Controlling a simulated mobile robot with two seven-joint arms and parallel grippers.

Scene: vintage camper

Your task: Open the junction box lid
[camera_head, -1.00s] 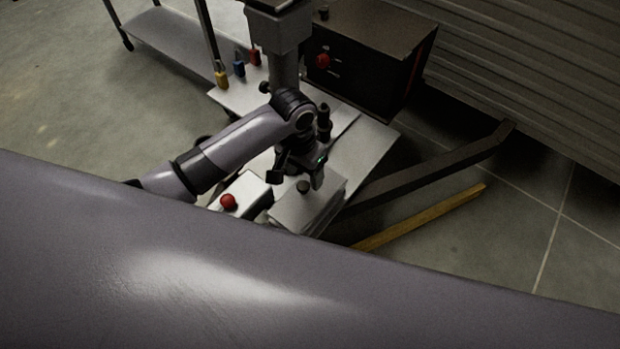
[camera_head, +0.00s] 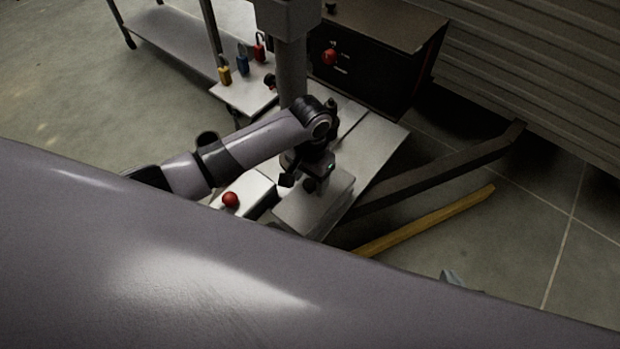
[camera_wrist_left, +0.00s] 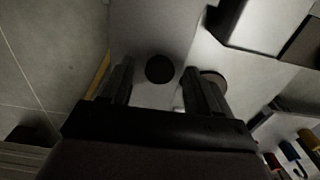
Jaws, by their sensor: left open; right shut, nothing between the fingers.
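The junction box (camera_head: 318,212) is a light grey box on the grey work surface, in the middle of the head view. My left gripper (camera_head: 309,184) is right over its lid and hides part of it. In the left wrist view the lid (camera_wrist_left: 150,28) lies below the open left fingers (camera_wrist_left: 158,88). A dark round knob (camera_wrist_left: 160,68) on it shows between the two fingers, and I see no contact. The lid looks shut. Of my right gripper (camera_head: 453,278), only a small grey tip seems to show past my large arm link; it is apart from the box.
A white box with a red button (camera_head: 231,199) stands just left of the junction box. A grey post (camera_head: 291,75) and a black cabinet (camera_head: 365,65) stand behind. Several coloured padlocks (camera_head: 243,65) stand back left. A yellow bar (camera_head: 430,222) lies on the right.

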